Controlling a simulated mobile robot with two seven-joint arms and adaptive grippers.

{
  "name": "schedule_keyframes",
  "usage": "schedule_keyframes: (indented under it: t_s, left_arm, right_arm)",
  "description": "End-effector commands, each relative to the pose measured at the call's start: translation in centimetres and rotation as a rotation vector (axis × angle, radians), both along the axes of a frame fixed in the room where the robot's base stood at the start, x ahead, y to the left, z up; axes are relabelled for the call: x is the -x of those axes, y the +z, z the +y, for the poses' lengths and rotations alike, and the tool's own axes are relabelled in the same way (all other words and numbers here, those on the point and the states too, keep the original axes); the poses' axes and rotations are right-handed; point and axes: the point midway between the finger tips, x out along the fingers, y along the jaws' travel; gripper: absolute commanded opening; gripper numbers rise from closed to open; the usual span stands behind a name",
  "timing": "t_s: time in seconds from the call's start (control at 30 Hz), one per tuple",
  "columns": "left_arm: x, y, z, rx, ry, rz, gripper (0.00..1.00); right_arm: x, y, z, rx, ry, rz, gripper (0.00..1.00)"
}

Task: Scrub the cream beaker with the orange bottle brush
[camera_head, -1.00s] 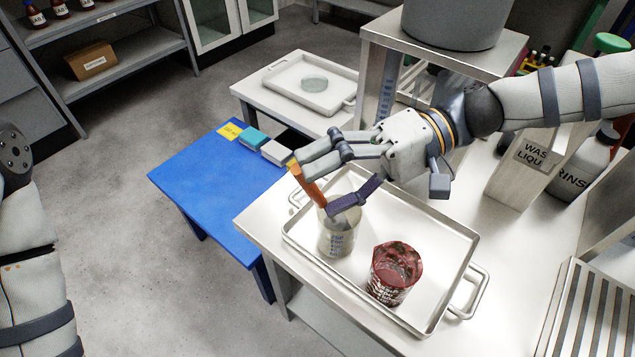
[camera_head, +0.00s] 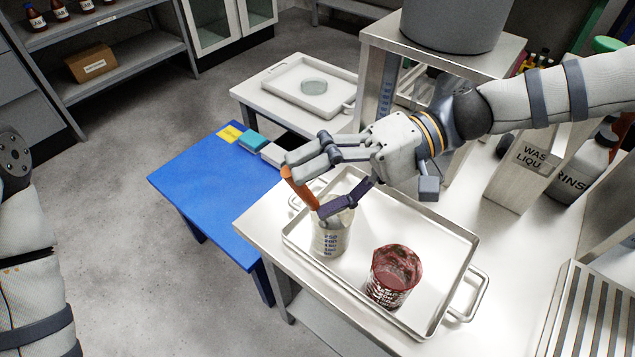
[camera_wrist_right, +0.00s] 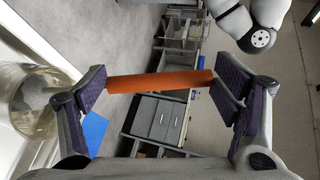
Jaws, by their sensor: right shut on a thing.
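The cream beaker (camera_head: 329,242), pale and see-through with blue markings, stands near the left end of the metal tray (camera_head: 437,311). My right gripper (camera_head: 303,187) is above its rim, shut on the orange bottle brush (camera_head: 302,190). The orange handle (camera_wrist_right: 160,80) spans between the finger pads in the right wrist view. It slants down toward the beaker's mouth. The beaker (camera_wrist_right: 33,100) also shows at the left there, with a greyish form inside; I cannot tell whether this is the brush head. Only part of my left arm shows at the left edge; its gripper is out of view.
A dark red, stained beaker (camera_head: 392,277) stands on the tray to the right. A blue table (camera_head: 205,180) with sponges (camera_head: 251,141) is at the left. A wash liquid container (camera_head: 537,160), a rinse bottle (camera_head: 590,165) and a slatted rack (camera_head: 590,315) are at the right.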

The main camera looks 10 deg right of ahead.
Motion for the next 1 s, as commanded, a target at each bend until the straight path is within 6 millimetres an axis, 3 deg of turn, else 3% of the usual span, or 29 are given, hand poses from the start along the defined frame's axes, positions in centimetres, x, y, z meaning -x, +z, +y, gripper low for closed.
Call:
schedule_keyframes:
  t_s: [0.17, 0.43, 1.0]
  left_arm:
    - [0.0, 0.0, 0.0, 0.000, 0.000, 0.000, 0.29]
    - [-1.4, 1.3, 0.0, 0.000, 0.000, -0.053, 0.29]
    - [-1.1, 1.0, 0.0, 0.000, 0.000, -0.043, 0.29]
  right_arm:
    - [0.0, 0.1, 0.0, 0.000, 0.000, 0.000, 0.27]
    - [-0.1, 3.2, 0.0, -0.001, 0.000, -0.013, 0.27]
    - [-0.1, 8.8, 0.0, -0.002, 0.000, -0.004, 0.27]
